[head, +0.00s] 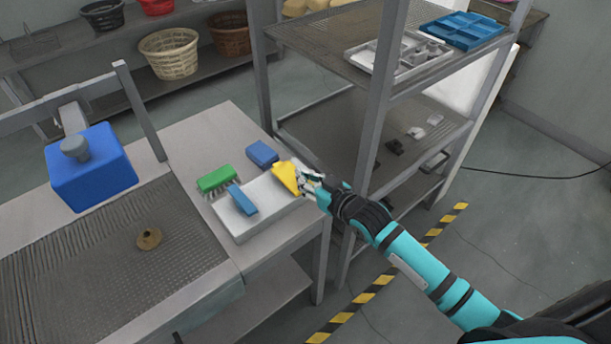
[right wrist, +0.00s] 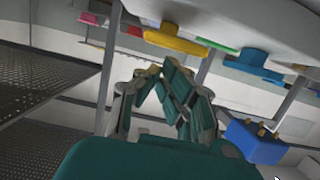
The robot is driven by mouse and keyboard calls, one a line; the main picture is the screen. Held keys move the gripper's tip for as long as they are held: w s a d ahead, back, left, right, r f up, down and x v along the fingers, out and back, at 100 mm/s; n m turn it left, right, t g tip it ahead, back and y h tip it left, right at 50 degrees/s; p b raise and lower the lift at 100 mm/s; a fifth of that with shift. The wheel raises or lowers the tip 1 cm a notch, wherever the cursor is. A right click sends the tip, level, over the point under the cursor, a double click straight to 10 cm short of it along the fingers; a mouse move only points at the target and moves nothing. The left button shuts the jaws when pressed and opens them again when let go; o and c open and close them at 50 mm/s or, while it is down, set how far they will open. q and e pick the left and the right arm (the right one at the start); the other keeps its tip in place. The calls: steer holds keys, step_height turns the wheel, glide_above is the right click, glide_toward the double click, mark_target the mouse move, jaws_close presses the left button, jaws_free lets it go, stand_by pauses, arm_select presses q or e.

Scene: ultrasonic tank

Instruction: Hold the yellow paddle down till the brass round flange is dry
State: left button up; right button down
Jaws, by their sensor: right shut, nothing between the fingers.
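The yellow paddle (head: 286,177) is at the right end of a pale box (head: 262,207) on the bench, next to a blue paddle (head: 242,200). It also shows in the right wrist view (right wrist: 172,41). My right gripper (head: 304,184) is shut and empty, with its fingertips at the right side of the yellow paddle. In the right wrist view the fingertips (right wrist: 156,72) appear close to the paddle; I cannot tell if they press on it. The brass round flange (head: 149,239) lies on the perforated metal surface (head: 185,262) at left. My left gripper is out of view.
A green brush (head: 216,179) and a blue block (head: 262,153) lie behind the pale box. A blue box with a grey knob (head: 90,168) stands at left. A metal shelf rack (head: 378,120) with trays stands close to my right arm.

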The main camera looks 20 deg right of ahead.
steer(key=shift+f, duration=0.15)
steer(key=f, duration=0.1)
steer(key=s+f, duration=0.1)
steer(key=f, duration=0.1)
steer(key=shift+d, duration=0.15)
steer(key=shift+r, duration=0.2)
steer(key=shift+f, duration=0.1)
stand_by(1.1)
stand_by(2.1)
